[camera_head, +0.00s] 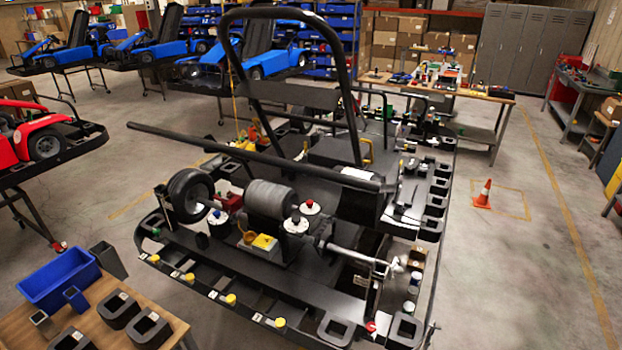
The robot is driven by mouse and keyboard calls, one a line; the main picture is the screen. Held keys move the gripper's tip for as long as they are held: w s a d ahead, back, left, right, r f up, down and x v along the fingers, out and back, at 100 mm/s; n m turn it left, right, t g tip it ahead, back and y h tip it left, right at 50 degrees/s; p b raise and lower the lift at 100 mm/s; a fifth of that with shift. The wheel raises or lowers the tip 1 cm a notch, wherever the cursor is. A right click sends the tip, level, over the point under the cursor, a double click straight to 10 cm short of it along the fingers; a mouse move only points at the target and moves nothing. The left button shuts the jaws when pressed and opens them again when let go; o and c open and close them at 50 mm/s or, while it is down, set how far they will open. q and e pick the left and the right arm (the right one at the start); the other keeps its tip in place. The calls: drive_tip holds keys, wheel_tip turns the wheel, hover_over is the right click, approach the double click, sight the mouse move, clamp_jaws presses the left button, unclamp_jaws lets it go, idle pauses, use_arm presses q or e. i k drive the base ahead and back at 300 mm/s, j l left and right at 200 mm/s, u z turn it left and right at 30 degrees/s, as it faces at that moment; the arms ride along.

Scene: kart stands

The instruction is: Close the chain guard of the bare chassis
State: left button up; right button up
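The bare chassis (210,262) is a black kart frame on a stand in the middle of the head view, with a tall black roll hoop (343,75). One black wheel (190,195), a grey ribbed cylinder (268,198) and a silver axle (350,254) show at its near end. A black panel (358,208) stands upright behind the axle. I cannot tell which part is the chain guard or whether it is open. A long dark bar (230,153) lies across the frame above the wheel. Neither gripper is in view.
A wooden table (165,310) with a blue bin (60,278) and black blocks is at the near left. A red kart (45,140) and several blue karts (155,45) stand beyond. An orange cone (483,195) stands right of the chassis. The floor at right is mostly clear.

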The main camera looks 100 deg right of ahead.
sight(359, 207)
drive_tip(key=k+l+z, duration=0.15)
drive_tip(key=z, duration=0.25)
drive_tip(key=k+l+z, duration=0.2)
drive_tip(key=z, duration=0.2)
drive_tip(key=k+l+z, duration=0.15)
drive_tip(key=z, duration=0.3)
drive_tip(key=k+l+z, duration=0.1)
drive_tip(key=l, duration=0.5)
drive_tip(key=k+l+z, duration=0.15)
drive_tip(key=l, duration=0.5)
drive_tip(key=k+l+z, duration=0.1)
drive_tip(key=k+l, duration=0.15)
drive_tip(key=l, duration=0.4)
drive_tip(key=k+l+z, duration=0.15)
drive_tip(key=l, duration=0.5)
drive_tip(key=k+l+z, duration=0.1)
drive_tip(key=l, duration=1)
drive_tip(key=k+l, duration=0.1)
drive_tip(key=l, duration=0.4)
drive_tip(key=u, duration=0.05)
